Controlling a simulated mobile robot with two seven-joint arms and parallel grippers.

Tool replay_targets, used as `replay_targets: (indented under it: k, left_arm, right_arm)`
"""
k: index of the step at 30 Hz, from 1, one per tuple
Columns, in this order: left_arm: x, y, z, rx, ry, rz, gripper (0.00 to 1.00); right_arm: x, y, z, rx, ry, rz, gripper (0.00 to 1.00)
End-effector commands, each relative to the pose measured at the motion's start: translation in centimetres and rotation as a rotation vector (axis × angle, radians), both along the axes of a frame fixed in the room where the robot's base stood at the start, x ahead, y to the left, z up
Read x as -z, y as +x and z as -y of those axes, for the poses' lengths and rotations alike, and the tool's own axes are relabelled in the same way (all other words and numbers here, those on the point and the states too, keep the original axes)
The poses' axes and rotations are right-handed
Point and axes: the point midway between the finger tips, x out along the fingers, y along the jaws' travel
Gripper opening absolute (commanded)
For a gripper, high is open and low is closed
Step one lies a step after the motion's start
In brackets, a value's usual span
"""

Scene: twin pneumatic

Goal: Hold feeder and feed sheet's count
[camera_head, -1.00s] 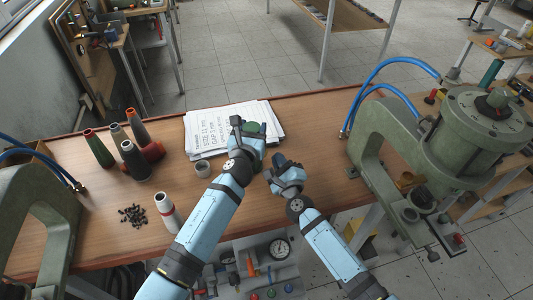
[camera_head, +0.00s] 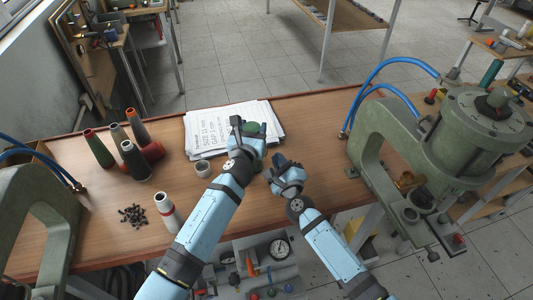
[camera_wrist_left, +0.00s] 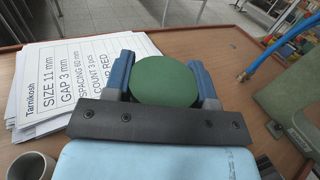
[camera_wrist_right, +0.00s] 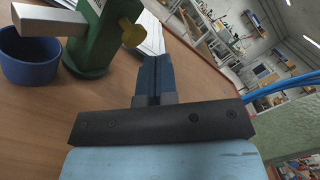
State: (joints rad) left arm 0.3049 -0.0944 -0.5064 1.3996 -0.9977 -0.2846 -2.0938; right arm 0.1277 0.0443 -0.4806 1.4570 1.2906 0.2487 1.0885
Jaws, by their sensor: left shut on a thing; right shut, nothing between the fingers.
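My left gripper (camera_head: 246,132) is shut on the feeder, a green round-topped body (camera_wrist_left: 165,82) between its two blue fingers. In the right wrist view the feeder (camera_wrist_right: 92,40) shows a green stand, a yellow knob and a pale metal bar pointing left. It is upright; I cannot tell whether its base touches the table. The white sheet (camera_head: 207,138) lies on a paper stack behind the left gripper. In the left wrist view the sheet (camera_wrist_left: 50,85) reads SIZE 11 mm, GAP 3 mm, SPACING 60 mm, COUNT 3 pcs; its last line is partly hidden. My right gripper (camera_head: 279,161) is shut and empty, right of the feeder.
A small grey cup (camera_head: 203,168) stands left of the feeder. Several cones (camera_head: 134,160), dark pellets (camera_head: 132,215) and a white red-banded tube (camera_head: 167,214) are farther left. A green press (camera_head: 367,140) stands at right, another (camera_head: 45,215) at left. Clear wood lies right of the papers.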

Motion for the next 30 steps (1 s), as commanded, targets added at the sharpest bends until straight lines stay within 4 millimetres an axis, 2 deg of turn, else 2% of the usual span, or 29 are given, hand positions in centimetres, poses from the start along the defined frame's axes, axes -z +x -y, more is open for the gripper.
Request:
replay_targets:
  k: [30]
  left_arm:
    - [-0.01, 0.00, 0.00, 0.000, 0.000, 0.000, 0.20]
  right_arm:
    - [0.00, 0.45, -0.75, 0.000, 0.000, 0.000, 0.00]
